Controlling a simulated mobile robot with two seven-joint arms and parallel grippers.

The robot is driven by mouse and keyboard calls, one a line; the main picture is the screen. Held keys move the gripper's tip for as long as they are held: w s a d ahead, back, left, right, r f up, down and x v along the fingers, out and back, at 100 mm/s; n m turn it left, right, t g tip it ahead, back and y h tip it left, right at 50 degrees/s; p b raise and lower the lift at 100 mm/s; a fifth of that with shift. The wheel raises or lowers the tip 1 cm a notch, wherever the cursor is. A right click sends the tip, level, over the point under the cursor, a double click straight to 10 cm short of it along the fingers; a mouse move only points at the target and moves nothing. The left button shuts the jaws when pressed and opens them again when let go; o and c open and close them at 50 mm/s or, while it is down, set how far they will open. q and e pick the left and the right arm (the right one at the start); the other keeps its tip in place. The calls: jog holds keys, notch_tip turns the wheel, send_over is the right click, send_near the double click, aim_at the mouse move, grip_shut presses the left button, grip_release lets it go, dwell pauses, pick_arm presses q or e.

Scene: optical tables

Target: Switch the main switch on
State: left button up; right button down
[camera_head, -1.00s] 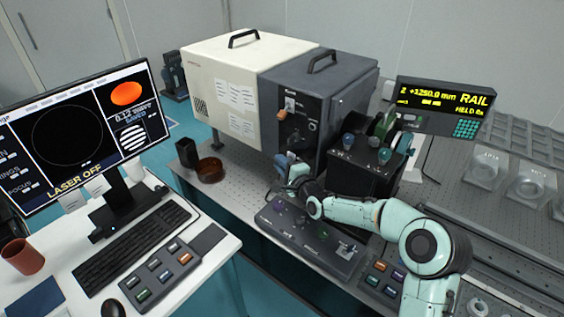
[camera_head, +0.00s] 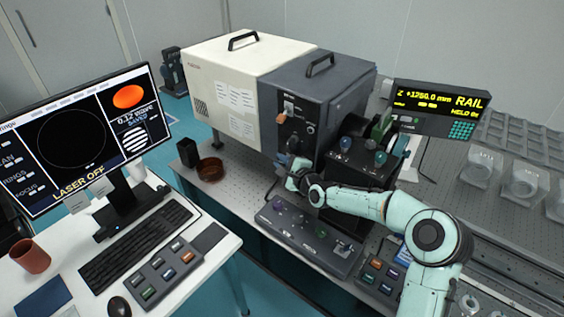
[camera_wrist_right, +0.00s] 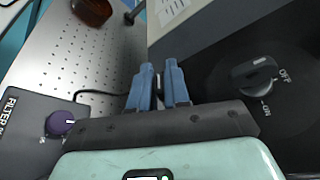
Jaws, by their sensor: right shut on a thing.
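The dark front panel of the laser housing (camera_head: 305,135) carries several controls. In the right wrist view a black rotary switch (camera_wrist_right: 255,75) with OFF and ON marks sits on that panel, to the right of my fingers and apart from them. I cannot tell for certain whether it is the main switch. My right gripper (camera_wrist_right: 158,75) has its blue fingers close together on a small dark piece, mostly hidden between them. In the head view the right gripper (camera_head: 293,181) is low in front of the panel. My left gripper is out of view.
An orange piece (camera_head: 281,145) hangs on the panel above my right gripper. A control box with knobs (camera_head: 310,238) lies in front. A brown dish (camera_head: 210,169) stands left on the perforated table. The monitor (camera_head: 75,140) reads LASER OFF.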

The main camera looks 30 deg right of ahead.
jog(key=c, duration=1.2)
grip_release()
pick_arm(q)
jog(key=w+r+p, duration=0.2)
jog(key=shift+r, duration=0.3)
pick_arm(e)
jog(key=s+r, duration=0.1)
jog(key=s, duration=0.7)
jog(key=s+r, duration=0.1)
jog(key=s, duration=0.4)
jog(key=shift+d+r, duration=0.3)
jog(key=shift+r, duration=0.05)
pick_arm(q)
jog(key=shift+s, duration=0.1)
pick_arm(e)
jog(key=shift+s, duration=0.1)
